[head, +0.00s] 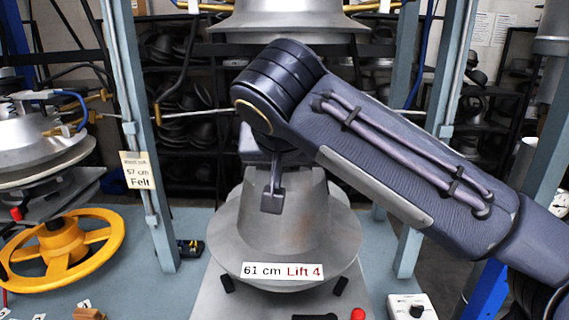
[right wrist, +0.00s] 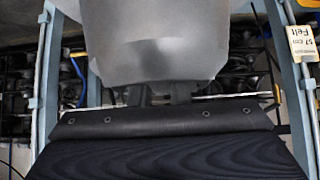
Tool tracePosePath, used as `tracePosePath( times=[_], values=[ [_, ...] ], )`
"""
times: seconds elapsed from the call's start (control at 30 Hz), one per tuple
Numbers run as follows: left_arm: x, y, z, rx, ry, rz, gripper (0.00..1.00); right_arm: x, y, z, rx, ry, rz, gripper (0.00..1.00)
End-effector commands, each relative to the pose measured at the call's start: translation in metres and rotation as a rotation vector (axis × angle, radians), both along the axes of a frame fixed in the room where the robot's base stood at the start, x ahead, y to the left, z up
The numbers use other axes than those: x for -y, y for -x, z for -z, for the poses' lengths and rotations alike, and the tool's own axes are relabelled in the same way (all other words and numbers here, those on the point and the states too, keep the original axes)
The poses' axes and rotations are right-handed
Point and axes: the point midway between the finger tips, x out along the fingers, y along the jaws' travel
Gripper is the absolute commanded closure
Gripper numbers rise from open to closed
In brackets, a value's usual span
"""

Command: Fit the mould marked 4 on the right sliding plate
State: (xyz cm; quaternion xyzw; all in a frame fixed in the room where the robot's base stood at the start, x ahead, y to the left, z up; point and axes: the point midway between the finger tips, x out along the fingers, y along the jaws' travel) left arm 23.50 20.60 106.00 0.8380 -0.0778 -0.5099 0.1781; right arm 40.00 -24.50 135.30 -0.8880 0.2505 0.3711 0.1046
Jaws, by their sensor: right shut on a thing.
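The mould marked 4 (head: 270,245) is a grey metal hat shape with a wide brim and a label reading "61 cm Lift 4". It stands upright in the middle of the head view, over the pale sliding plate (head: 210,303). I cannot tell whether its underside touches the plate. My right gripper (head: 272,200) is shut on the mould's crown, with one finger visible on the near side and the arm hiding part of the top. In the right wrist view the crown (right wrist: 155,45) fills the area beyond the fingers (right wrist: 163,94). My left gripper is out of view.
An upper press die (head: 290,22) hangs above, between blue-grey columns (head: 155,150). A yellow handwheel (head: 62,252) and another press stand at left. A white control box (head: 410,307) and a red knob (head: 357,314) are at front right. Dark clips (head: 228,285) sit by the brim.

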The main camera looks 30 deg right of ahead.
Motion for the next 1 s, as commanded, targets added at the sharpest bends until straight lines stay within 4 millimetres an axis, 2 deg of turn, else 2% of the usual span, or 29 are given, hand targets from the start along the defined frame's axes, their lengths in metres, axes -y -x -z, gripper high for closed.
tracePosePath(
  times=[0.53,1.0],
  values=[
    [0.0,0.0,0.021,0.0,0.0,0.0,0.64,0.0,0.0,0.023,0.008,-0.001,-0.001,1.0],
    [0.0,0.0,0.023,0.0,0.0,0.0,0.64,0.0,0.0,0.024,0.008,-0.001,-0.001,1.0]
  ],
)
